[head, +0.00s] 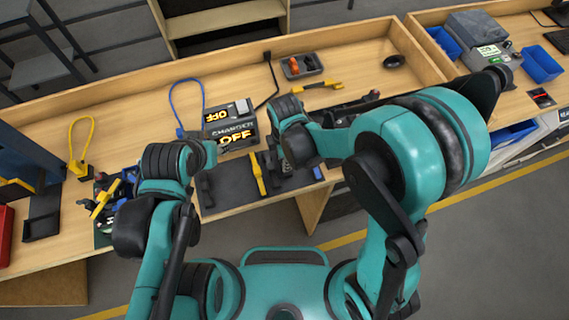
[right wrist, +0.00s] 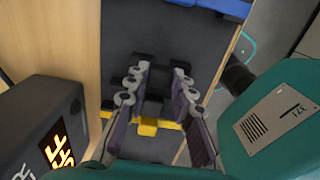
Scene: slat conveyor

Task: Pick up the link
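In the right wrist view, my right gripper (right wrist: 160,72) is open, with its two dark-padded fingers apart and pointing at the dark grey conveyor surface. Black parts (right wrist: 152,88) lie on that surface between and beyond the fingers; one of them seems to be the link, but I cannot tell which. No part is clearly gripped. A yellow bar (right wrist: 147,128) crosses the surface nearer the camera, partly behind the fingers. In the head view the right arm hides most of its gripper. My left arm hangs over the bench at left; its fingers are not clear.
A grey tray (head: 302,66) and a black ring (head: 394,61) lie farther back. Loose parts crowd the bench at left.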

